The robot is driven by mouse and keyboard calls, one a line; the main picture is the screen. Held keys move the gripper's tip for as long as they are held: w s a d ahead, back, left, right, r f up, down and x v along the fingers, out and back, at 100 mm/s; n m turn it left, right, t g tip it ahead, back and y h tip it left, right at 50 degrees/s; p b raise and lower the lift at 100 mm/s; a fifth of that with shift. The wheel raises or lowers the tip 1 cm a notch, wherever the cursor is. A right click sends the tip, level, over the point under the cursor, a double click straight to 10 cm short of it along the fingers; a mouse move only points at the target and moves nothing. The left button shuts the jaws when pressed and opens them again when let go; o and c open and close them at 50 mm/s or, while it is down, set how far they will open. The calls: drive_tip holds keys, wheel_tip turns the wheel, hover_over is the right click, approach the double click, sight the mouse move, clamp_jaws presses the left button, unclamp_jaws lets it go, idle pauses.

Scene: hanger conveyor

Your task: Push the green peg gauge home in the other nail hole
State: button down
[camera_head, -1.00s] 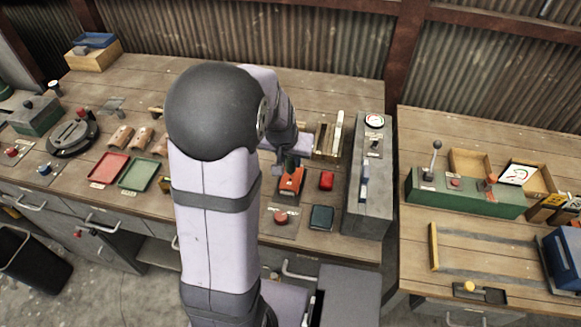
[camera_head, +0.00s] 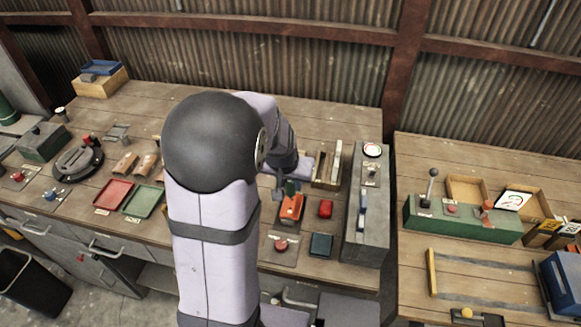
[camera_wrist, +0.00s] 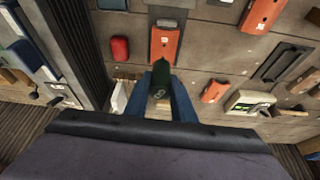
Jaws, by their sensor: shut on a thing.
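The green peg gauge (camera_wrist: 159,90) is between the two blue fingers of my gripper (camera_wrist: 161,75) in the wrist view, with a pale mark on its side. The gripper is shut on it. In the head view the gauge (camera_head: 291,187) shows as a small dark green shape at the far end of an orange block (camera_head: 291,211). The same orange block (camera_wrist: 165,44) lies just past the gauge's tip in the wrist view. I cannot tell whether the tip touches the block or is in a hole. The nail holes are not clearly visible.
A red block (camera_head: 325,208) lies close right of the orange block. A red button (camera_head: 281,245) and a dark square pad (camera_head: 321,245) are in front. A wooden rack (camera_head: 331,165) stands behind, and a tall grey unit (camera_head: 371,220) stands to the right.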

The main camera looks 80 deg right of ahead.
drive_tip(key=d, duration=0.4)
drive_tip(key=shift+w, duration=0.1)
drive_tip(key=shift+f+b, duration=0.15)
drive_tip(key=shift+b, duration=0.25)
drive_tip(key=shift+f+b, duration=1.7)
drive_tip(key=shift+f, duration=0.5)
drive_tip(key=shift+f+b, duration=1.3)
drive_tip(key=shift+f, duration=0.35)
drive_tip(key=c, duration=1.7)
unclamp_jaws()
drive_tip(key=shift+c, duration=0.2)
